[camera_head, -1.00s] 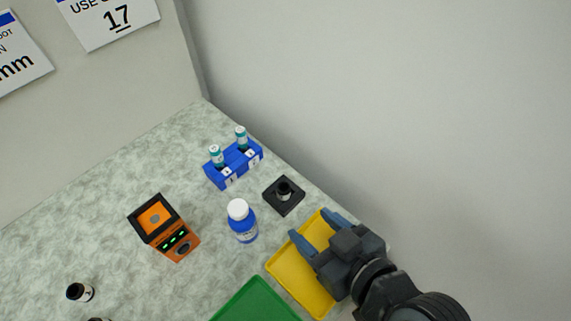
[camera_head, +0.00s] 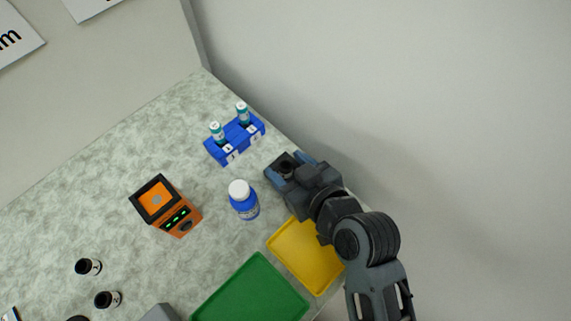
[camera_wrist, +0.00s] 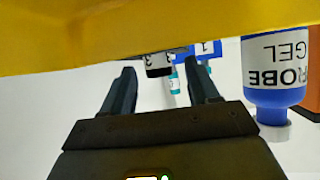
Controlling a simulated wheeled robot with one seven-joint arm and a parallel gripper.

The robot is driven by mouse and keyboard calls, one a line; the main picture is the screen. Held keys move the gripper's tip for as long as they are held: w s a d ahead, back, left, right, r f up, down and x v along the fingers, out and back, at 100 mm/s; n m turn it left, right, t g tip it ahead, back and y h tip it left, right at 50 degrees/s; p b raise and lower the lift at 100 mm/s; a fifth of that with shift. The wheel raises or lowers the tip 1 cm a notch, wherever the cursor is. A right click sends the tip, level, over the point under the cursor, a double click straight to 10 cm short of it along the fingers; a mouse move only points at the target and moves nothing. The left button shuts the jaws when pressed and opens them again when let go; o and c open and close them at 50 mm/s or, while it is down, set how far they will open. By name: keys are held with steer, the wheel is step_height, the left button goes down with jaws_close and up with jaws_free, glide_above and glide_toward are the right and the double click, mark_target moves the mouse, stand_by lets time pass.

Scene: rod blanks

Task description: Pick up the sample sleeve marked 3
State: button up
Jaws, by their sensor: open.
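A small black sleeve with a white label band (camera_wrist: 158,64) shows upside down in the wrist view, between my fingers and beyond their tips in the picture; its mark looks like a 3. In the head view it is the dark sleeve (camera_head: 285,168) at the black square holder, partly hidden by my gripper (camera_head: 290,168). My gripper, also in the wrist view (camera_wrist: 160,70), is open, with a finger to each side of the sleeve and gaps between. I cannot tell how far the fingers reach along it.
A blue rack (camera_head: 234,143) with two teal-banded vials stands just behind. A blue white-capped bottle (camera_head: 244,203) stands close to the left. The wall is to the right.

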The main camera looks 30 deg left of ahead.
steer(key=c, duration=1.1)
steer(key=shift+r, duration=0.1)
